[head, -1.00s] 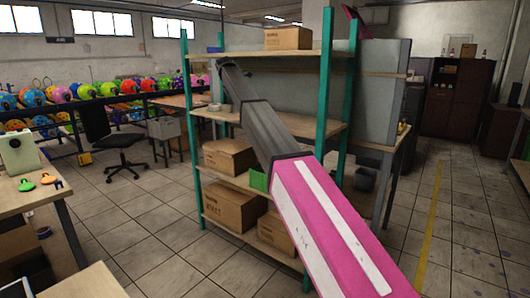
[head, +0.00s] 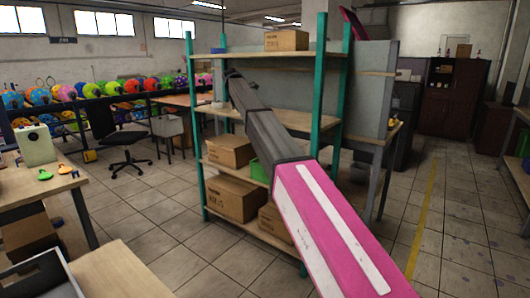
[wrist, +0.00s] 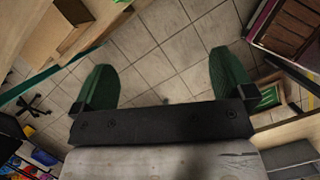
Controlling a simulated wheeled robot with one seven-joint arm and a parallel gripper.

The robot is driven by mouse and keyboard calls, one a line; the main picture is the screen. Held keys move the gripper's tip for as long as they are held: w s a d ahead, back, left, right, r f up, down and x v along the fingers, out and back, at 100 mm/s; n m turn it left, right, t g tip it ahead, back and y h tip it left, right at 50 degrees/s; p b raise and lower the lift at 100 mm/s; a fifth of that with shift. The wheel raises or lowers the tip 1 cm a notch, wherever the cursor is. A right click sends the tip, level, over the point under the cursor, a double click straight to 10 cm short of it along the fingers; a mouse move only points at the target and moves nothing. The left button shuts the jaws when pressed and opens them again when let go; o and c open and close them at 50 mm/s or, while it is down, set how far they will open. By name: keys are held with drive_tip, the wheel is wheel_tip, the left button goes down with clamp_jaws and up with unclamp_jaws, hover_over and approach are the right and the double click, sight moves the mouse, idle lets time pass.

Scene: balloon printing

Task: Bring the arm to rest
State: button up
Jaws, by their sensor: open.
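My arm (head: 325,225), pink with a white stripe and grey further out, reaches forward and up from the lower right of the head view. Its far end (head: 233,76) overlaps the teal-posted shelf in the picture; I cannot tell how near it is. In the wrist view my gripper (wrist: 164,75) has its two green fingers wide apart. Only tiled floor shows between them, and nothing is held.
The shelf (head: 318,100) holds several cardboard boxes (head: 237,198). A wooden table (head: 30,192) stands at left, with a grey tray (head: 62,272) at the lower left. An office chair (head: 126,138) stands behind. Open floor (head: 455,240) lies at right.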

drive_tip(key=s+d+f+m, duration=0.3)
drive_tip(key=s+d+f, duration=0.3)
drive_tip(key=f, duration=0.4)
drive_tip(key=s+d+f+m+g+y, duration=0.1)
drive_tip(key=s+d+f+m, duration=0.4)
drive_tip(key=f, duration=0.5)
drive_tip(key=s+d+f+m, duration=0.2)
drive_tip(key=s+d+f, duration=0.5)
drive_tip(key=f, duration=0.3)
drive_tip(key=s+d+f+m, duration=0.4)
drive_tip(key=s+f, duration=0.2)
drive_tip(key=s, duration=0.4)
drive_tip(key=s+d+f+m+g+y, duration=0.1)
drive_tip(key=s+d+f+m, duration=0.3)
drive_tip(key=s, duration=0.6)
drive_tip(key=s+d+f+m+y, duration=0.1)
drive_tip(key=s+d+f+m, duration=0.2)
drive_tip(key=s+f, duration=0.6)
drive_tip(key=s+m, duration=0.2)
drive_tip(key=shift+d+m, duration=0.3)
drive_tip(key=shift+d, duration=0.1)
